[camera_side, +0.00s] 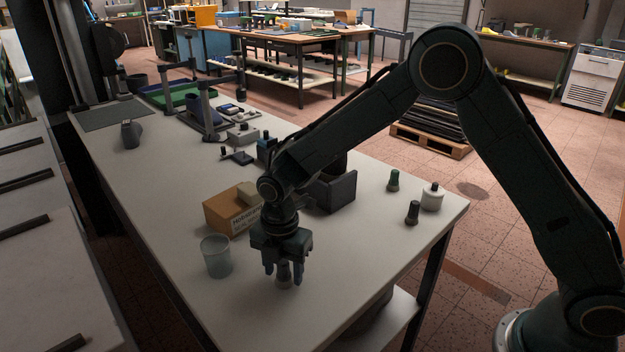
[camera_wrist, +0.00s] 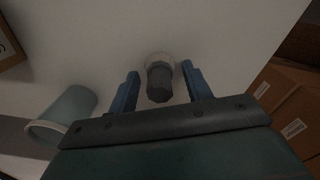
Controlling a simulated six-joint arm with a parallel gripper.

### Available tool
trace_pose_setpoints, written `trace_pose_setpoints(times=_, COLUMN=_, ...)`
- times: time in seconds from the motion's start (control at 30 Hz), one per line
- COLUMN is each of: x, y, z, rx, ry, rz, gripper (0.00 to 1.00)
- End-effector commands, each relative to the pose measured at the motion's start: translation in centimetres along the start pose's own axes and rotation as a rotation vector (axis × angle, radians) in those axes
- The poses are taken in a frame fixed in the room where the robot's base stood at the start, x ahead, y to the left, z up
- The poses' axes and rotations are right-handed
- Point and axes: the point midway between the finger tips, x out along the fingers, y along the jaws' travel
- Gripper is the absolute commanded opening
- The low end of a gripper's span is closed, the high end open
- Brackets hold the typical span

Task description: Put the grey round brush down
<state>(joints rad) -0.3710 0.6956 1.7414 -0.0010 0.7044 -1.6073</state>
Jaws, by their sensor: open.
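The grey round brush (camera_side: 284,274) stands upright on the white table near its front edge in the side view. In the wrist view the brush (camera_wrist: 159,82) is seen from above, with its grey handle and a pale round base. My gripper (camera_side: 277,272) points straight down over it. Its two blue fingers are apart, one on each side of the brush, and in the wrist view a gap shows between each finger and the handle (camera_wrist: 160,86). The brush's lower part is partly hidden by a finger in the side view.
A translucent cup (camera_side: 216,257) stands close left of my gripper, with a cardboard box (camera_side: 232,211) behind it. The table's front is bare.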

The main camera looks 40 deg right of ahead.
Motion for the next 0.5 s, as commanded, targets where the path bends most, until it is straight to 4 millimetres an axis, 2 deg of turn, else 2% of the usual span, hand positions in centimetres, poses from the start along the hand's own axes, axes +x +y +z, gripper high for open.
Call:
trace_pose_setpoints(times=0.27, x=-1.1, y=0.1, z=0.0, rx=0.000, ry=0.000, rz=0.003, gripper=0.49)
trace_pose_setpoints(times=0.5, x=-4.0, y=0.1, z=0.0, rx=0.000, ry=0.000, rz=0.005, gripper=0.49)
